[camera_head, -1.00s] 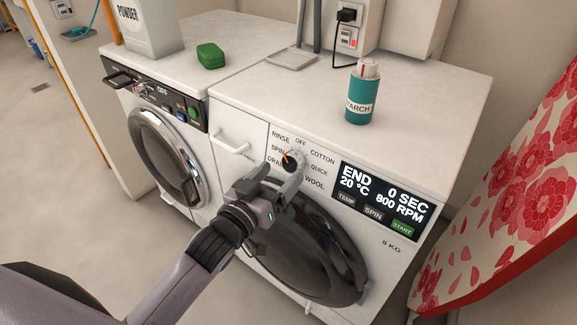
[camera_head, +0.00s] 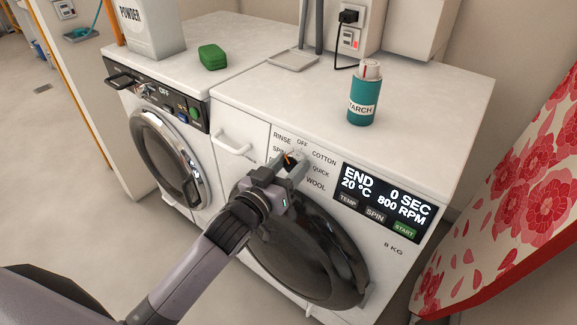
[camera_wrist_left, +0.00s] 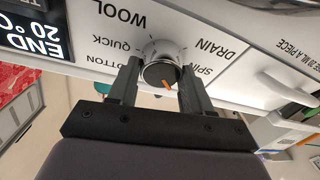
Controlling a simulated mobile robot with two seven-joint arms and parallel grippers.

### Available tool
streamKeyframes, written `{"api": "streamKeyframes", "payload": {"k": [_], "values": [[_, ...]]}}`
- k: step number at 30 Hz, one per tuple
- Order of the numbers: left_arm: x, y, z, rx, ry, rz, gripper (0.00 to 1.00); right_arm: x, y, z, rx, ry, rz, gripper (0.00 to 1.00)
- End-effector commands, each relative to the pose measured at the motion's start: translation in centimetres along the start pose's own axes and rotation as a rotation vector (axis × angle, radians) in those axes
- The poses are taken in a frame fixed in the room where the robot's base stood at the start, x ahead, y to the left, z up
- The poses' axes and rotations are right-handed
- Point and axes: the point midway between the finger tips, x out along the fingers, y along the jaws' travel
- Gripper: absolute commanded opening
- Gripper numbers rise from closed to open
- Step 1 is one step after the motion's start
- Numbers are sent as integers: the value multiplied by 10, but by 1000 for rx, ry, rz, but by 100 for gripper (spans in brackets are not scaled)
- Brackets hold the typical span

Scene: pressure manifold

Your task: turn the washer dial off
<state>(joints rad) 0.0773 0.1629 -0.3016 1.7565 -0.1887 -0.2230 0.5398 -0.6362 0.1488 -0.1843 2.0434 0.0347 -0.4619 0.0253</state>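The washer dial (camera_head: 292,162) is a round dark knob with an orange pointer on the front panel of the right-hand washer (camera_head: 408,181). In the head view its pointer slants up and left, toward the SPIN and RINSE side rather than OFF. My left gripper (camera_head: 288,175) is at the dial and partly hides it. In the left wrist view, the fingers (camera_wrist_left: 157,88) are apart, one on each side of the dial (camera_wrist_left: 161,72). I cannot tell whether they touch it. My right gripper is out of view.
The display (camera_head: 385,195) reads END, 0 SEC, with buttons below. A teal starch can (camera_head: 363,96) and a grey tray (camera_head: 293,60) stand on top. Another machine with a green soap-like block (camera_head: 213,57) is at left.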

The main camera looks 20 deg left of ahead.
Motion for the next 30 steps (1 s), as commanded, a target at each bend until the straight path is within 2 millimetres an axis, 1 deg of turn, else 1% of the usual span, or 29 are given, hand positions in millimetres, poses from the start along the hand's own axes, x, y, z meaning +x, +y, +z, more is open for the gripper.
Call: {"api": "streamKeyframes", "payload": {"k": [5,11,24,30], "values": [[0,0,0,23,1,5,19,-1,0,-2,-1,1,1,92],[0,-1,-1,106,4,27,19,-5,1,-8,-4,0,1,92],[0,-1,-1,454,21,119,19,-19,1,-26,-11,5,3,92],[0,-1,-1,593,29,156,19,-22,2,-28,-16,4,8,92]]}}
